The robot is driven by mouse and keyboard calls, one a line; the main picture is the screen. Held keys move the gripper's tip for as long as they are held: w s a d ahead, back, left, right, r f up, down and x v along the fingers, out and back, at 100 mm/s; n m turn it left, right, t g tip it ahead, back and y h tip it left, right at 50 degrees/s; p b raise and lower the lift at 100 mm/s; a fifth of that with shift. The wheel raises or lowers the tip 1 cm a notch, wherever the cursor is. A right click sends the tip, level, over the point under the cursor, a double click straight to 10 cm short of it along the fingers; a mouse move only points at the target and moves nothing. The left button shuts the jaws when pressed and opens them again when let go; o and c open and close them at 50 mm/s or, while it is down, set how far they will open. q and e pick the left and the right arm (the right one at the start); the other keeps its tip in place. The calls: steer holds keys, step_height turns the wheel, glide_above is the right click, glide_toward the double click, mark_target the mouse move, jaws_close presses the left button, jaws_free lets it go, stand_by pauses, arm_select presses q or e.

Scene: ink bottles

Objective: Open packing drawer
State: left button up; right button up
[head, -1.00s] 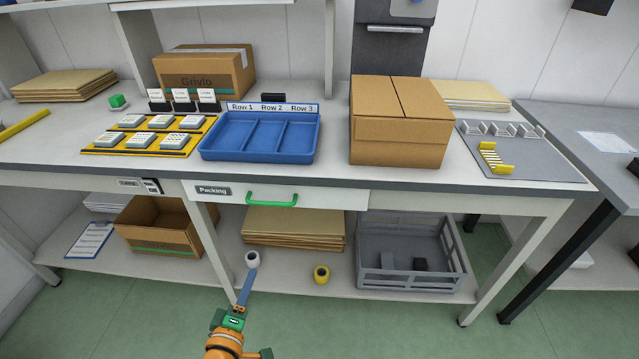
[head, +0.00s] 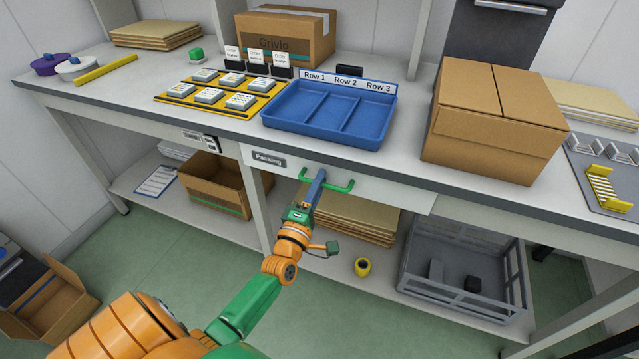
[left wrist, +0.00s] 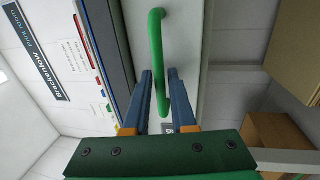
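The packing drawer (head: 390,193) is a white front under the bench top, with a dark "Packing" label and a green bar handle (head: 343,187). It looks shut. My left gripper (head: 318,174) is at the left part of the handle. In the left wrist view, the blue fingers (left wrist: 159,75) are apart, and the green handle (left wrist: 156,40) runs between them. A gap shows beside the bar, so the fingers do not look closed on it. My right gripper is not in view.
On the bench above stand a blue three-row tray (head: 290,128), a yellow rack of tiles (head: 188,101) and a cardboard box (head: 480,155).

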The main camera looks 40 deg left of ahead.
arm_select(q)
jaws_close()
stand_by(1.2)
